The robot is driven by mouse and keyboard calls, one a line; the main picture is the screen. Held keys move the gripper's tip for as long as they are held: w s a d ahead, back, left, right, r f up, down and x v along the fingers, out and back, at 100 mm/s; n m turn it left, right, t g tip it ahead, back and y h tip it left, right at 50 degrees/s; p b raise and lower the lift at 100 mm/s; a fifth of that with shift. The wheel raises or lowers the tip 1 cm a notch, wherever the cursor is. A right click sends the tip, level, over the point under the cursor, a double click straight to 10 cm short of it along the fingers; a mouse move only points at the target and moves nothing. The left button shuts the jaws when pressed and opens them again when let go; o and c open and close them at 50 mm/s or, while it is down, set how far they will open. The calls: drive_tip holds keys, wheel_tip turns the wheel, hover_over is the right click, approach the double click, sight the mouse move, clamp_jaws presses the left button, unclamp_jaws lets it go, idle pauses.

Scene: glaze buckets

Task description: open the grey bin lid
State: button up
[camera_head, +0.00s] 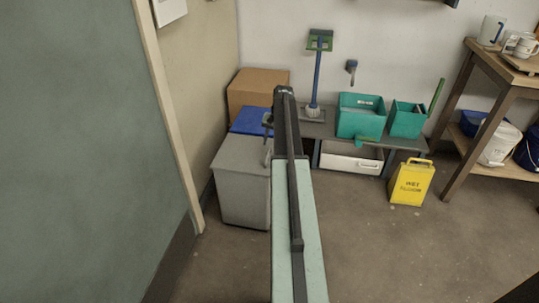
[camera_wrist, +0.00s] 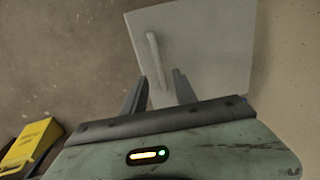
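The grey bin (camera_head: 243,197) stands on the floor left of my arm in the head view. Its flat grey lid (camera_head: 240,154) lies shut on top. The lid also shows in the wrist view (camera_wrist: 208,50), with a pale bar handle (camera_wrist: 154,50) on it. My gripper (camera_wrist: 160,75) is open and empty in the wrist view. Its two dark fingers lie on either side of the handle's lower end in the picture; I cannot tell how far above the lid they are. In the head view my arm hides most of the gripper and the bin's right edge.
A blue box (camera_head: 249,121) and a cardboard box (camera_head: 257,86) stand behind the bin. A low bench with teal buckets (camera_head: 360,117) is to the right. A yellow wet-floor sign (camera_head: 411,182) stands before it. Floor at front right is clear.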

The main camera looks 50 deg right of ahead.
sight(268, 152)
drive_tip(key=f+b, duration=0.2)
drive_tip(key=f, duration=0.1)
drive_tip(key=w+f+b, duration=0.1)
drive_tip(key=f, duration=0.1)
drive_tip(key=shift+a+b, duration=0.25)
drive_tip(key=shift+b, duration=0.15)
drive_tip(key=shift+s, duration=0.1)
clamp_jaws()
drive_tip(key=shift+r, duration=0.1)
idle(0.7)
